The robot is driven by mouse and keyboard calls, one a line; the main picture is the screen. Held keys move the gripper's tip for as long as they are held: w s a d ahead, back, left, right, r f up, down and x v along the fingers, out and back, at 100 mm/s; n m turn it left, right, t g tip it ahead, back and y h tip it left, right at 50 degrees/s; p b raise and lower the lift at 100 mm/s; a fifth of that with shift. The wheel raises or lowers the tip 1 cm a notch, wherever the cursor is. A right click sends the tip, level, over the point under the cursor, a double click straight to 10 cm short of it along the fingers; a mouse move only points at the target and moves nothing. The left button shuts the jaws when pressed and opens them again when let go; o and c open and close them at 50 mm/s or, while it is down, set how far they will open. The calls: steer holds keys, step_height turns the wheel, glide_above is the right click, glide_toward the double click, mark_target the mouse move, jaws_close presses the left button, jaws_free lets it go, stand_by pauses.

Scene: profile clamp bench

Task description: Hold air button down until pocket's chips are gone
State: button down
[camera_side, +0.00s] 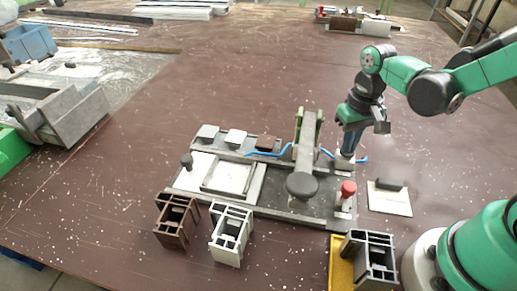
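My gripper (347,151) points down at the back right of the clamp fixture, over a small pale block where a blue hose (262,153) ends. The fingers are too small to tell whether they are open or shut, or whether they touch the block. A red button-like knob (348,188) stands on a pale block in front of the gripper, apart from it. The pocket (228,179) is a pale framed recess in the left part of the fixture; I cannot tell whether chips lie in it. A green clamp arm with a dark round knob (302,185) lies right of the pocket.
A brown profile (176,222), a white profile (230,234) and a dark profile (369,258) by a yellow tray (341,272) stand in front. A pale plate (389,203) bears a dark block at right. Small white chips dot the brown table (120,170).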

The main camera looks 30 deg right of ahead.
steer(key=shift+r, duration=3.05)
steer(key=a+r+n+t, duration=0.1)
steer(key=t, duration=0.1)
steer(key=a+r+n+t, duration=0.1)
steer(key=t, duration=0.1)
steer(key=a+r+n+t, duration=0.1)
steer(key=t, duration=0.2)
steer(key=shift+s, duration=0.4)
